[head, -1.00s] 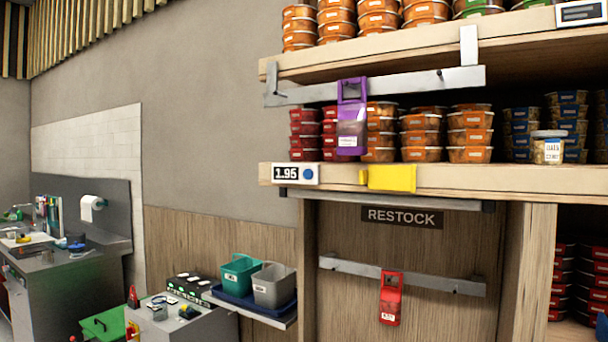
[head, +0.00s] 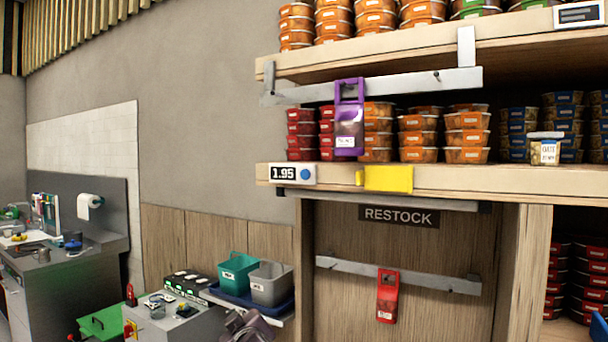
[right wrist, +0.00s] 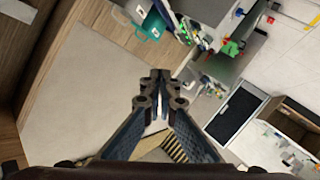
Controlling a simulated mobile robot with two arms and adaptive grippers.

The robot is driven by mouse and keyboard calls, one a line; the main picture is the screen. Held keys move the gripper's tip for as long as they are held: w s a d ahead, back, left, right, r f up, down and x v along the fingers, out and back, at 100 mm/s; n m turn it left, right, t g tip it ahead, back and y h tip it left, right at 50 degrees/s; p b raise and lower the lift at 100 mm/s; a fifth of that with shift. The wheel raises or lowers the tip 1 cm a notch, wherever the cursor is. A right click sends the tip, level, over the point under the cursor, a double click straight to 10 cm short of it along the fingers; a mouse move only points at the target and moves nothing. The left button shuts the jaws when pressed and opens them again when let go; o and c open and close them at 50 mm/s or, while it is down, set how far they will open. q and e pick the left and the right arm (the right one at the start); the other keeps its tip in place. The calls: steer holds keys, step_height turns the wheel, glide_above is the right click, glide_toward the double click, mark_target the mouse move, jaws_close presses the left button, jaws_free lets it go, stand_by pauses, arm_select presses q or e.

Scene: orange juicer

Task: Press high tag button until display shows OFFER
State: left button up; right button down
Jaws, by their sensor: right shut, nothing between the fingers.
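A white price tag (head: 292,174) on the front edge of the middle shelf has a dark display reading 1.95. A round blue button (head: 306,174) sits to the right of its digits. Another tag (head: 580,14) is on the top shelf edge at the far right, its display too small to read. My right gripper (right wrist: 160,76) is shut and empty in the right wrist view. A dark gripper part, apparently of my right arm, shows at the bottom of the head view, well below the 1.95 tag. My left gripper is not in view.
A yellow holder (head: 388,179) is right of the 1.95 tag. A purple hanging package (head: 349,118) hangs from the metal rail above it. A red package (head: 387,297) hangs below the RESTOCK sign (head: 399,215). Teal (head: 238,273) and grey (head: 272,284) bins stand at lower left.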

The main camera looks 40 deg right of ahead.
mark_target(305, 174)
steer(key=s+r+m+t+h, duration=0.1)
steer(key=s+r, duration=0.4)
steer(key=r, duration=0.6)
steer(key=s+r+t+h, duration=0.1)
steer(key=s+r, duration=0.5)
steer(key=r, duration=0.6)
steer(key=s+r+m+t+h, duration=0.1)
steer(key=s+r+t+h, duration=0.1)
steer(key=s+r, duration=0.4)
step_height(305, 174, up, 5)
steer(key=shift+a+r+m+t+p, duration=0.15)
steer(key=shift+a+m+t+p, duration=0.15)
steer(key=shift+a+t+p, duration=0.15)
steer(key=shift+d, duration=0.25)
steer(key=shift+w+d+b, duration=0.2)
steer(key=shift+w+d, duration=0.35)
steer(key=shift+d, duration=0.75)
steer(key=shift+w+d+b, duration=0.2)
steer(key=shift+w+d, duration=0.4)
steer(key=shift+d, duration=0.75)
steer(key=shift+w+d+b, duration=0.2)
steer(key=shift+w+d, duration=0.35)
steer(key=shift+d, duration=0.75)
steer(key=shift+d, duration=0.1)
steer(key=shift+w+d, duration=0.15)
steer(key=shift+d, duration=0.15)
